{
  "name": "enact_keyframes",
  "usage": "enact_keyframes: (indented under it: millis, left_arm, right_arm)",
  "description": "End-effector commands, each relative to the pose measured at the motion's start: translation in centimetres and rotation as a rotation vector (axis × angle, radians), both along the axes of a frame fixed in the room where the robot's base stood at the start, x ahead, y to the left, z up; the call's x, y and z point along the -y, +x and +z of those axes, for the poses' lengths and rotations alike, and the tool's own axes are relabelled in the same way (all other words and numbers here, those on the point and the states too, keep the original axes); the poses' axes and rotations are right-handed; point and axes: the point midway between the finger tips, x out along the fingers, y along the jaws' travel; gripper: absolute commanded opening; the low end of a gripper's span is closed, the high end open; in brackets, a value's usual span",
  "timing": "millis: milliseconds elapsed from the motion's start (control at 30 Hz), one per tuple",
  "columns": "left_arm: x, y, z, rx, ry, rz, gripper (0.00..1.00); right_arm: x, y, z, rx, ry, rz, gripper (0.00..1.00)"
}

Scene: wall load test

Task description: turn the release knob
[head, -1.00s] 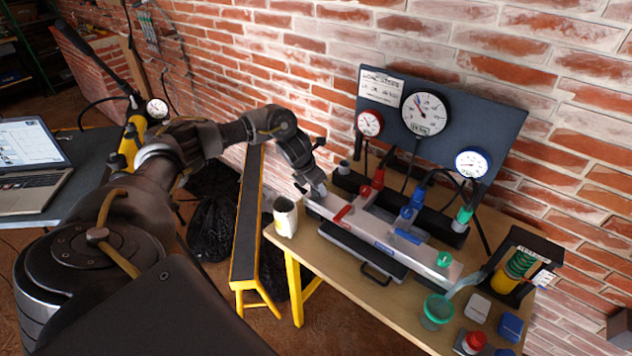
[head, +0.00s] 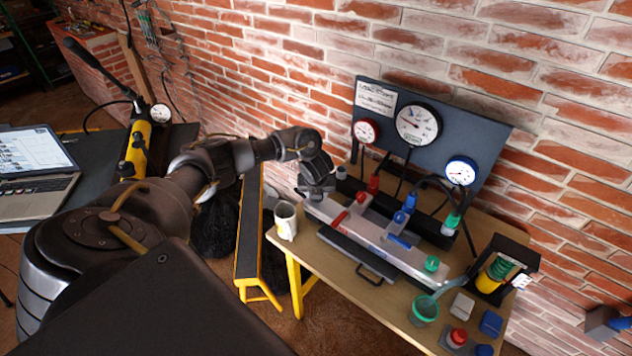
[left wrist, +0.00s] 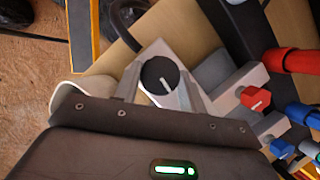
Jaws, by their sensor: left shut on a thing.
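The release knob (left wrist: 160,76) is round and black with a white pointer line. It sits at the end of the grey metal block (left wrist: 185,100) in the left wrist view. My left gripper (left wrist: 161,84) has one finger on each side of the knob and is shut on it. In the head view my left gripper (head: 316,192) reaches down to the left end of the grey block (head: 412,262), and the knob is hidden there. The knob's pointer slants in the left wrist view. My right gripper is not in view.
A white cup (head: 285,222) stands close by the gripper at the table's left corner. Red (head: 361,198), blue and green valves line the block. A dark panel (head: 470,125) with three gauges stands behind, against the brick wall. A green cup (head: 424,312) is at the front right.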

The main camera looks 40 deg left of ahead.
Motion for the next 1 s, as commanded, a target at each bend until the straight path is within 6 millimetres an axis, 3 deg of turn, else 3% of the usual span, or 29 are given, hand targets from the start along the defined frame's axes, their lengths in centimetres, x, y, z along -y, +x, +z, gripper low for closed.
enact_keyframes:
  millis: [300, 867, 900, 1000]
  left_arm:
    - [0.0, 0.1, 0.2, 0.002, 0.001, 0.127, 0.18]
    - [0.0, 0.1, 0.1, 0.003, 0.000, 0.155, 0.18]
    - [0.0, 0.2, 0.1, 0.003, 0.000, 0.155, 0.44]
    - [0.0, 0.1, 0.1, 0.002, 0.000, 0.154, 0.57]
  right_arm:
    - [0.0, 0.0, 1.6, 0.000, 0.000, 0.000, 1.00]
    - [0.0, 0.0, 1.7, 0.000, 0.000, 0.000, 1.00]
    - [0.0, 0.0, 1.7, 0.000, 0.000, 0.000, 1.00]
    - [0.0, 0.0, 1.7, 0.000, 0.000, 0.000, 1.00]
